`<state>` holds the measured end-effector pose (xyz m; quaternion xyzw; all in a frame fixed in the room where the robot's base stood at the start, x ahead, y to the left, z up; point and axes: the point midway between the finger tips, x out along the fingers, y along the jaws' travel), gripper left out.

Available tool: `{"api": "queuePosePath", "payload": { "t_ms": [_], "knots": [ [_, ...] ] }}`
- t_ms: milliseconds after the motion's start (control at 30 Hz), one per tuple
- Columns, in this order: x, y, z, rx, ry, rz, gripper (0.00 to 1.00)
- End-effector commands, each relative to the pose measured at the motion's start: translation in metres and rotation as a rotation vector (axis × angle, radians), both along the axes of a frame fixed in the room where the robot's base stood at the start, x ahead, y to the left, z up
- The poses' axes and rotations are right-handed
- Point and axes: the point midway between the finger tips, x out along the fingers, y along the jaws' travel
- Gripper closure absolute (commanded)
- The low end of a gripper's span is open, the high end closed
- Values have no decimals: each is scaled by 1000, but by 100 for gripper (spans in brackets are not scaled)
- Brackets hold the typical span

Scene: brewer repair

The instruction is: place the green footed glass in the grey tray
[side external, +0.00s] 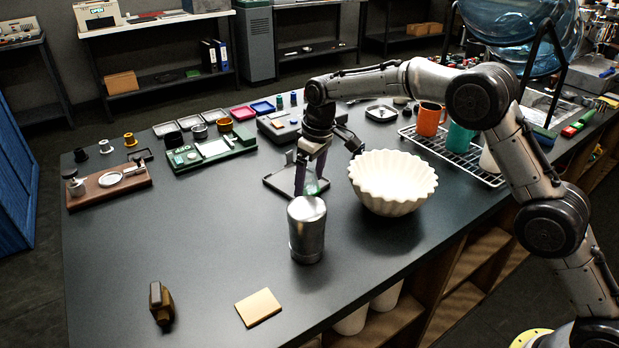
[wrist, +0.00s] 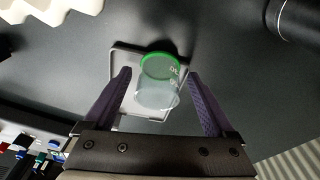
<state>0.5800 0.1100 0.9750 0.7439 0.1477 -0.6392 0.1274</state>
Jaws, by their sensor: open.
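The green footed glass (wrist: 158,82) is clear with a bright green ring, and in the wrist view it lies within the outline of the grey tray (wrist: 121,60). In the side view the glass (side external: 313,186) shows as a small greenish shape by the tray (side external: 276,184), partly hidden by my fingers and the metal canister. I cannot tell exactly how its base meets the tray. My gripper (wrist: 160,74) is open, with one purple finger on each side of the glass and a gap to each. My gripper (side external: 310,176) points down over the tray in the side view.
A metal canister (side external: 307,235) stands just in front of the tray. A white fluted bowl (side external: 393,185) stands close on the right. A wire rack (side external: 455,157) holds an orange mug (side external: 429,120).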

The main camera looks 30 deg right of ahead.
Motion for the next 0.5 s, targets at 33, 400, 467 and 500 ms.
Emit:
{"api": "queuePosePath", "payload": {
  "t_ms": [33,400,467,500],
  "knots": [
    [0,0,0,0,0,0,10],
    [-4,-2,43,1,-5,0,10],
    [-6,-3,56,1,-6,0,10],
    [-7,-3,64,1,-4,0,10]
  ]
}}
